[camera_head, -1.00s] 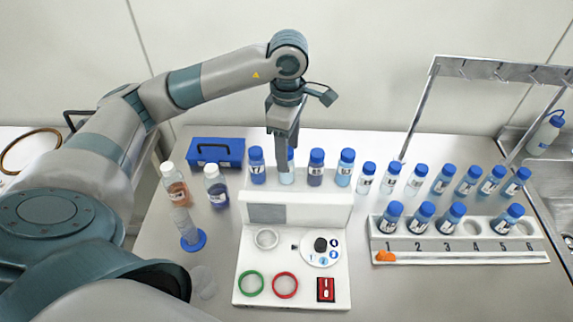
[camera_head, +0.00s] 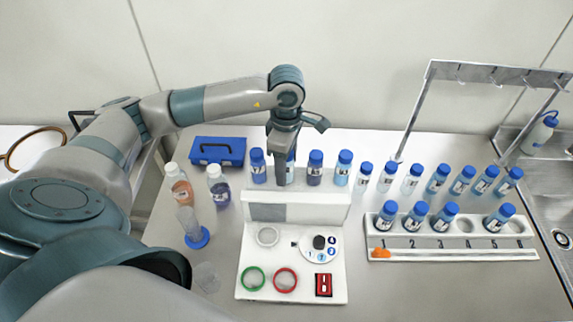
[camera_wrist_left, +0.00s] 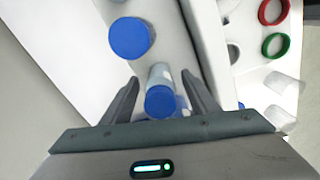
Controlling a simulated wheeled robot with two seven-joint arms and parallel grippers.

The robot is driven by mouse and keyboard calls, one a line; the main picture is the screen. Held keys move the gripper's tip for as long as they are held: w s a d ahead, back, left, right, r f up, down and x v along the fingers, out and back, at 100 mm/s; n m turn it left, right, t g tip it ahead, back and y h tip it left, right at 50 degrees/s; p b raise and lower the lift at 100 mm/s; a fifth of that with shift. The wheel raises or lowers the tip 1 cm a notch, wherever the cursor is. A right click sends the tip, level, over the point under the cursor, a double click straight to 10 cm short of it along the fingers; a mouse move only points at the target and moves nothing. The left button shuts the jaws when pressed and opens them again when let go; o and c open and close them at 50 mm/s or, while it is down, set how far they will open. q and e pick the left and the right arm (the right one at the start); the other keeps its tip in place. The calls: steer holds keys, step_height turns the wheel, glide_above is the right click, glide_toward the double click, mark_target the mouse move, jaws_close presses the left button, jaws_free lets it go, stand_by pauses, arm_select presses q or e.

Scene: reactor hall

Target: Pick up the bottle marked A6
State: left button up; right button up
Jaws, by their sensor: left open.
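My left gripper (camera_head: 281,184) is open and points down at the back row of blue-capped bottles. Its fingers stand around the second bottle from the left (camera_head: 291,171) and partly hide it. In the left wrist view this bottle (camera_wrist_left: 160,101) has its blue cap between the open fingers (camera_wrist_left: 161,79), with a gap on each side. Its label is hidden, so I cannot tell if it is A6. Another blue-capped bottle (camera_wrist_left: 130,38) is just beyond the fingers. I cannot read A6 on any bottle. My right gripper is not in view.
Neighbouring bottles (camera_head: 257,167) (camera_head: 315,169) stand close on both sides. A white panelled device (camera_head: 255,235) is in front. A numbered rack (camera_head: 450,254) with several bottles is at right, below a metal frame (camera_head: 411,112). A blue toolbox (camera_head: 217,152) is at back left.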

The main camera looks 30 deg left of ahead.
arm_select(q)
steer(key=c, duration=1.1)
steer(key=shift+r, duration=0.1)
steer(key=shift+c, duration=0.2)
steer(key=shift+r+b, duration=0.4)
steer(key=shift+r, duration=0.05)
step_height(320, 180, up, 8)
steer(key=b, duration=0.3)
steer(key=shift+b, duration=0.3)
steer(key=shift+r, duration=0.5)
